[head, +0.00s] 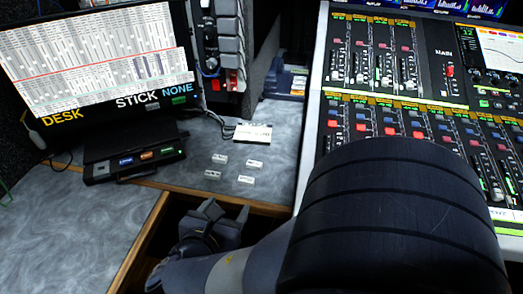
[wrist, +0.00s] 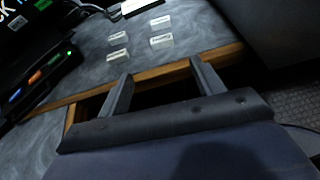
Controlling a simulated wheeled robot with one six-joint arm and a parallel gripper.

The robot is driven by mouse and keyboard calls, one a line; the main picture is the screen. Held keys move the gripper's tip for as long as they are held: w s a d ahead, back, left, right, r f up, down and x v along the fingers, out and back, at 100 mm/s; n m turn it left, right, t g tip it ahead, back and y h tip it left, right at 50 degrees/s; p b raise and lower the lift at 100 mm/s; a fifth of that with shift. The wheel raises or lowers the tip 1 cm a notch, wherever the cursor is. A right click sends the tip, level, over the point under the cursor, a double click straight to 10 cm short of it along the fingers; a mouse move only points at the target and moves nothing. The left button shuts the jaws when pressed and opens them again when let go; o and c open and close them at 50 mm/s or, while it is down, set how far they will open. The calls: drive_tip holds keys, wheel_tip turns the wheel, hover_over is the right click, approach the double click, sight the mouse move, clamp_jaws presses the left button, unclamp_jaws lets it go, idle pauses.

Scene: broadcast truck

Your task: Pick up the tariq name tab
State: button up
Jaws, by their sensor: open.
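Several small white name tabs lie apart on the grey desk in the head view: one at the back left (head: 220,158), one at the back right (head: 254,164), one at the front left (head: 212,174) and one at the front right (head: 246,180). Their lettering is too small to read, so I cannot tell which is tariq. The tabs also show near the top of the wrist view, one of them nearest the fingers (wrist: 116,55). My gripper (wrist: 161,72) is open and empty, at the desk's front edge, short of the tabs. It also shows low in the head view (head: 222,212).
A wooden edge (head: 140,238) borders the desk, with a dark opening below. A black device with lit buttons (head: 135,164) and a monitor (head: 95,60) stand left. A white card (head: 253,132) lies behind the tabs. A mixing console (head: 400,115) rises right.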

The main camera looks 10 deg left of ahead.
sight(245, 182)
drive_tip(key=b+x, duration=0.3)
drive_tip(key=x, duration=0.8)
drive_tip(key=shift+w+d+r, duration=0.15)
drive_tip(key=shift+d, duration=0.05)
drive_tip(key=shift+c, duration=0.4)
drive_tip(key=c, duration=1)
drive_tip(key=shift+o, duration=0.2)
